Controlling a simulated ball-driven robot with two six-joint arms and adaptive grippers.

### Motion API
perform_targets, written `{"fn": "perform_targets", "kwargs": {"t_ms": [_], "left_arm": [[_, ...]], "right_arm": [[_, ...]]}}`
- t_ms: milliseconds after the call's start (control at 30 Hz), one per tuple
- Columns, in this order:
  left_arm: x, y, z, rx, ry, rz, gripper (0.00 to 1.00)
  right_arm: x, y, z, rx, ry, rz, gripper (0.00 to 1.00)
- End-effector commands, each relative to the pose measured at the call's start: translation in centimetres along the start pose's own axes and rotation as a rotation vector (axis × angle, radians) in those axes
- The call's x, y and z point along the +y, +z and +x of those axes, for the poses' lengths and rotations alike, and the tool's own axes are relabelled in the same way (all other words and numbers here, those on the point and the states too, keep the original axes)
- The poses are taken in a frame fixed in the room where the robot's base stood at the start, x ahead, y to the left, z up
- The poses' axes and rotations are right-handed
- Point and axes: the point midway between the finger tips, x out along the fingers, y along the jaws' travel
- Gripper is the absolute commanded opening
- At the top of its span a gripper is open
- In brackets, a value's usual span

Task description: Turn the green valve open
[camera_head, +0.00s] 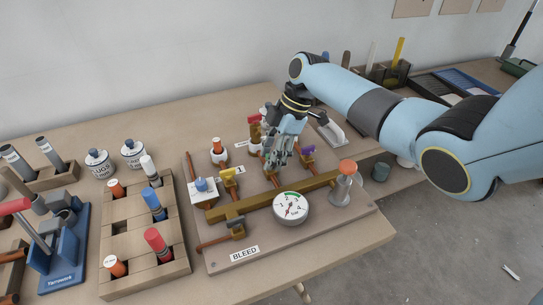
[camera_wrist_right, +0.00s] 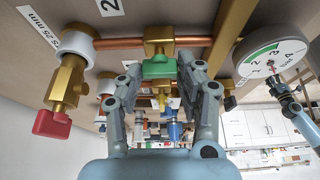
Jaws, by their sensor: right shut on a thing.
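The green valve handle (camera_wrist_right: 158,69) sits on a brass valve body (camera_wrist_right: 158,40) on a copper pipe, seen in the right wrist view. My right gripper (camera_head: 274,163) reaches down onto the pipe board in the head view and covers this valve there. In the wrist view its two grey fingers (camera_wrist_right: 163,88) stand on either side of the green handle, shut on it. How far the handle is turned is hard to tell.
The pipe board (camera_head: 222,262) also carries a yellow-handled valve (camera_head: 228,175), a purple-handled valve (camera_head: 308,149), a red-handled valve (camera_wrist_right: 52,123) and a round gauge (camera_head: 290,207). An orange-topped flask (camera_head: 345,187) stands at its right. A wooden block tray (camera_head: 118,246) lies to the left.

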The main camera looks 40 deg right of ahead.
Motion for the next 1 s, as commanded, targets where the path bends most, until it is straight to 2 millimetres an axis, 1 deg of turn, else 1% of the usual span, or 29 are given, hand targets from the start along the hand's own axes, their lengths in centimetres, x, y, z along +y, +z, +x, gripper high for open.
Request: {"fn": "perform_targets", "kwargs": {"t_ms": [467, 500, 633, 900, 1000], "left_arm": [[0.04, 0.03, 0.08, 0.0, 0.0, 0.0, 0.4], [0.04, 0.04, 0.08, 0.0, 0.0, 0.0, 0.4], [0.04, 0.04, 0.08, 0.0, 0.0, 0.0, 0.4], [0.01, 0.17, 0.08, -0.001, 0.0, 0.0, 0.4], [-0.01, 0.18, 0.08, -0.002, 0.0, 0.0, 0.4]], "right_arm": [[0.01, -0.01, 0.0, 0.0, -0.004, -0.012, 0.04], [0.01, -0.01, 0.0, 0.0, -0.004, -0.012, 0.42], [0.0, -0.01, 0.01, 0.0, -0.004, -0.011, 0.59], [0.0, 0.0, -0.05, 0.0, -0.004, -0.01, 0.6], [0.03, 0.03, -0.67, 0.0, -0.004, -0.01, 0.6]]}}
